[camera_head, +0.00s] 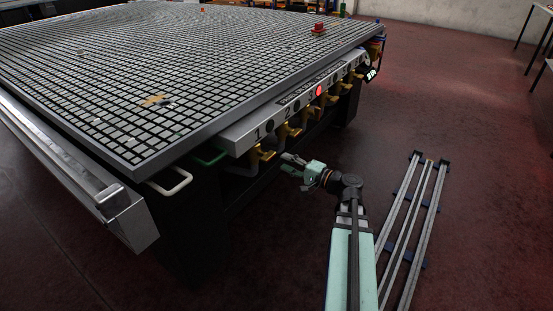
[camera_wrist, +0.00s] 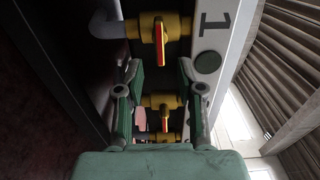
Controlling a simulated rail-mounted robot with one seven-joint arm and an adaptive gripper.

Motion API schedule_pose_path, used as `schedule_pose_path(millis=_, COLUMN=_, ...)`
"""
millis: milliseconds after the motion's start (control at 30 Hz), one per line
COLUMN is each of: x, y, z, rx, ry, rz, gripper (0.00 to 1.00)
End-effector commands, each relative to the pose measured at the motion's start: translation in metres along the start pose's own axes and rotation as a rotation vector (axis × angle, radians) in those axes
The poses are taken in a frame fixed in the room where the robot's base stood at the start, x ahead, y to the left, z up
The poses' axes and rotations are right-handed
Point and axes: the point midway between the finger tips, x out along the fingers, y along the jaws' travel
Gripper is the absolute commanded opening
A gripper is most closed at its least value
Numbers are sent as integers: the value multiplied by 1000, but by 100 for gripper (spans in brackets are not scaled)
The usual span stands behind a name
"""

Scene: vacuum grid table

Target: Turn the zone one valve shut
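The zone one valve (camera_head: 262,153) is a yellow fitting under the front panel, just below the number 1. In the wrist view its yellow body (camera_wrist: 146,27) joins a grey pipe elbow, and its red-edged handle (camera_wrist: 161,46) lies across the body. My gripper (camera_head: 284,160) is just right of this valve in the head view and touches nothing that I can see. In the wrist view my gripper (camera_wrist: 160,74) is open, its two fingers apart and empty. The handle's end shows just beyond the fingertips, between them. Exact depth is hard to tell.
The numbered panel (camera_head: 240,135) runs along the edge of the grid table (camera_head: 130,90), with several more yellow valves below. Another valve (camera_wrist: 158,101) shows between my fingers, farther down the wrist picture. Grey rails (camera_head: 410,215) lie on the floor at right.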

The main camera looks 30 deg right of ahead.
Motion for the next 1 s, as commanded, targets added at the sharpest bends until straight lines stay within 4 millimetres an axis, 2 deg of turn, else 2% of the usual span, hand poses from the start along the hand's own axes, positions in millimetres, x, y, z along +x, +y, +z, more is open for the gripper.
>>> schedule_pose_path(millis=100, x=-22, y=0, z=1, rx=0, ry=3, rz=0, gripper=38)
schedule_pose_path(millis=300, x=-41, y=0, z=0, rx=0, ry=1, rz=0, gripper=38)
schedule_pose_path(millis=900, x=-45, y=0, z=3, rx=6, ry=-13, rz=2, gripper=38)
schedule_pose_path(millis=1000, x=-45, y=12, z=10, rx=-1, ry=-46, rz=55, gripper=38)
